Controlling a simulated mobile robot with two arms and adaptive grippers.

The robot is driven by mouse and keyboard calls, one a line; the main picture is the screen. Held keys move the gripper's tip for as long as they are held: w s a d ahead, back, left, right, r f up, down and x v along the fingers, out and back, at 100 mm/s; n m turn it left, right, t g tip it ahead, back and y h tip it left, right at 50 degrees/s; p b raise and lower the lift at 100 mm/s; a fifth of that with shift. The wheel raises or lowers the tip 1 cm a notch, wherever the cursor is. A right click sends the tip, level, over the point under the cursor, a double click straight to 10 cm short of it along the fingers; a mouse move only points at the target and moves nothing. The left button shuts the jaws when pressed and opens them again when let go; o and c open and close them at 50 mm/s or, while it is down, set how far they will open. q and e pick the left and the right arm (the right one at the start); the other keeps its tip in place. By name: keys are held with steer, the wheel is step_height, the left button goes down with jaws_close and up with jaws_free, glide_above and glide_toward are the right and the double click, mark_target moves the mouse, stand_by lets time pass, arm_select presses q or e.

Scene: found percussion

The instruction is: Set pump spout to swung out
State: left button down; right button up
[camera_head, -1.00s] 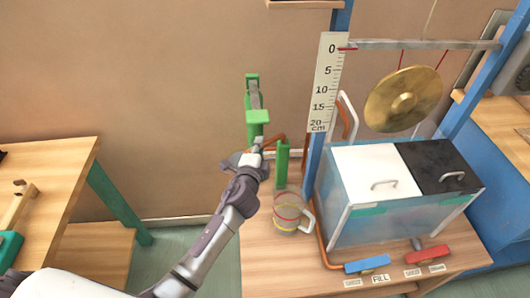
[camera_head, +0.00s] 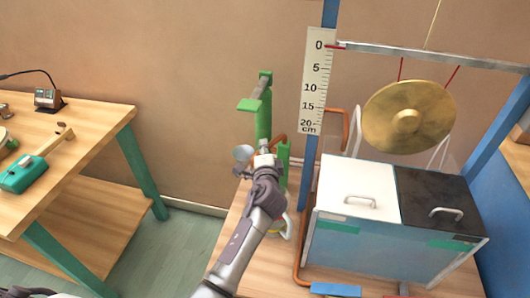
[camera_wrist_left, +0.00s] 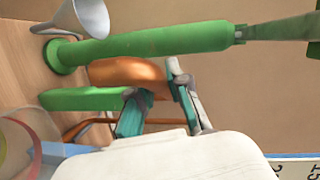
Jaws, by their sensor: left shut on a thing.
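The green pump (camera_head: 263,118) stands on the bench left of the ruler post, its lever handle (camera_head: 249,105) at the top. Its orange spout (camera_head: 278,141) leaves the column toward the right, with a green upright piece (camera_head: 284,158) beside it. My left gripper (camera_head: 265,147) is at the spout, close to the column. In the left wrist view, the fingers (camera_wrist_left: 155,82) are shut around the orange spout (camera_wrist_left: 115,72), beside the green column (camera_wrist_left: 150,43). My wrist hides part of the spout and the mug below. My right gripper is not in view.
A grey funnel (camera_head: 243,153) is left of the pump column. A glass mug (camera_head: 284,224) is partly hidden by my arm. A tank with white and black lids (camera_head: 358,186) and a hanging gong (camera_head: 409,116) stand right. Open floor (camera_head: 180,238) lies between the tables.

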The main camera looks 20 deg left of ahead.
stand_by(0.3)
arm_select(q)
steer(key=c, duration=1.1)
jaws_free()
steer(key=v, duration=1.2)
